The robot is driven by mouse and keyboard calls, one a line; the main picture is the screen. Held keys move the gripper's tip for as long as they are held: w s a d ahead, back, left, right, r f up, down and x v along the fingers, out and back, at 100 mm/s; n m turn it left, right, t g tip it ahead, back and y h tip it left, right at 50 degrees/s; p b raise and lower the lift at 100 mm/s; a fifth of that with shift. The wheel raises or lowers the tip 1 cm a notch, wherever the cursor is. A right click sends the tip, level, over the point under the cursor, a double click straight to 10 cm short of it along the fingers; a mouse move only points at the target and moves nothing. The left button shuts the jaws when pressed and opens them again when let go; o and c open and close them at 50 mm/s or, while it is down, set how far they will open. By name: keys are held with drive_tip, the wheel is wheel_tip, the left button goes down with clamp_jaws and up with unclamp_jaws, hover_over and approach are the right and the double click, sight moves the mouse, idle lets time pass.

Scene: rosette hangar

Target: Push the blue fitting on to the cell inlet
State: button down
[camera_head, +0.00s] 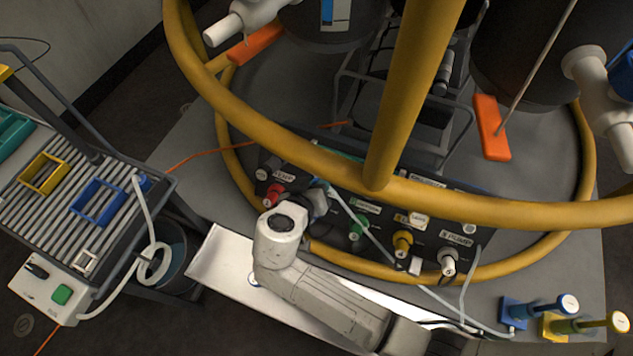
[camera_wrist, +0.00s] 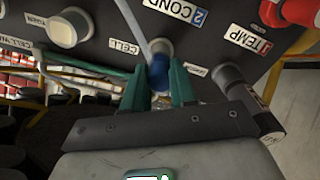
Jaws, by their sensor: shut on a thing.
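The blue fitting (camera_wrist: 158,72) is between the green fingertips of my gripper (camera_wrist: 161,88) in the wrist view. My gripper is shut on it, and a pale hose runs up from it across the panel. A pale round port (camera_wrist: 159,48), beside a label reading CELL, is directly behind the fitting and partly covered by it. The fitting overlaps this port; I cannot tell whether it is seated on it. In the head view my gripper (camera_head: 318,203) is at the front of the black panel (camera_head: 330,216), and my wrist hides most of the contact.
A red connector (camera_head: 274,194) is left of my gripper; green (camera_head: 357,228), yellow (camera_head: 403,243) and white (camera_head: 448,261) ones are right. A thick yellow ring rail (camera_head: 300,151) and upright post (camera_head: 410,90) stand close by. Thin hoses cross the panel's front.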

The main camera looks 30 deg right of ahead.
drive_tip(key=c, duration=0.8)
unclamp_jaws()
drive_tip(key=p+v, duration=0.1)
drive_tip(key=v, duration=0.9)
drive_tip(key=shift+s+a+r+p, duration=0.15)
drive_tip(key=shift+a+r+p, duration=0.05)
drive_tip(key=shift+a+p, duration=0.1)
